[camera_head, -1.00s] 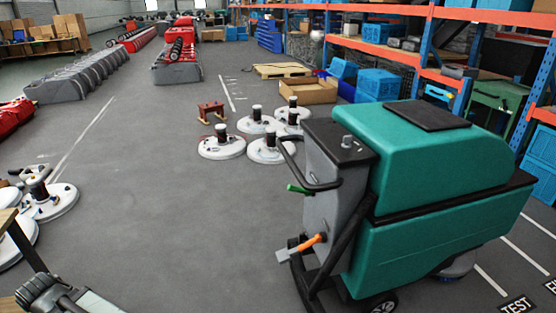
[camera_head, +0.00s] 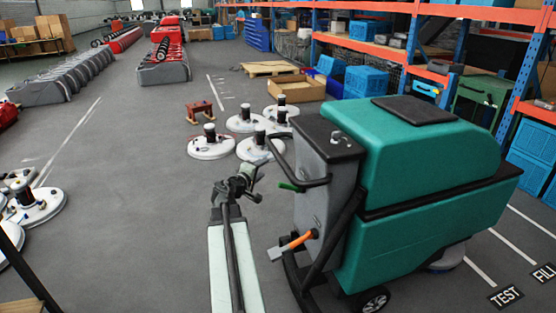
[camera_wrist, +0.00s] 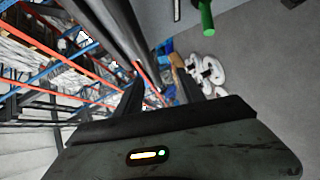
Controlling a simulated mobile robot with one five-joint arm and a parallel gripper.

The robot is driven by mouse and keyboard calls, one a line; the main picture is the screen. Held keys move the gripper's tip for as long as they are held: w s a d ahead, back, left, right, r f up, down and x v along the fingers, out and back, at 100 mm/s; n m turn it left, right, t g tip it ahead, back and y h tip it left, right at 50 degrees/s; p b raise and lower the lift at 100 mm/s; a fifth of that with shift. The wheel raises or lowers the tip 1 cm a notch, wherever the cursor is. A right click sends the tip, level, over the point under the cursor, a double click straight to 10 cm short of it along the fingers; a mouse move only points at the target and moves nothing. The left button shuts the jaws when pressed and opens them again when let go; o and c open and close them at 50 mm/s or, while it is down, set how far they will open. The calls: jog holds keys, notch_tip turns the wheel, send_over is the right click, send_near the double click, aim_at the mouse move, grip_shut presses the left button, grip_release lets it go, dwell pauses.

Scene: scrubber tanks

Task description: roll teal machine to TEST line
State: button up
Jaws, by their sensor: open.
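The teal machine (camera_head: 425,235) stands upright on its wheels at the right of the head view. Its grey rear panel carries a black handle bar (camera_head: 316,182) with a green grip (camera_head: 288,186), and an orange lever (camera_head: 297,241) lower down. My gripper (camera_head: 243,182) is raised just left of the handle, open and apparently not holding it. In the wrist view, the dark jaws (camera_wrist: 160,90) are spread, and a green cylinder (camera_wrist: 207,16), apparently the grip, shows above them. The TEST label (camera_head: 505,296) and its white line (camera_head: 480,272) lie on the floor at the machine's right.
The FILL label (camera_head: 545,272) lies right of TEST. Round white scrubber heads (camera_head: 211,146) and a small red stand (camera_head: 200,110) are on the floor behind the handle. Shelving with blue crates (camera_head: 373,80) lines the right. The grey floor at left centre is clear.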

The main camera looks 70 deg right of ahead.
aim_at(277, 159)
jog(key=shift+h, duration=0.3)
jog(key=s+d, duration=0.1)
jog(key=d, duration=0.2)
jog(key=s+d, duration=0.1)
jog(key=d, duration=0.2)
jog(key=s+d+b, duration=0.1)
jog(key=d, duration=0.2)
jog(key=shift+s+d, duration=0.15)
jog(key=shift+d, duration=0.25)
jog(key=shift+a, duration=0.1)
grip_shut()
dwell(0.6)
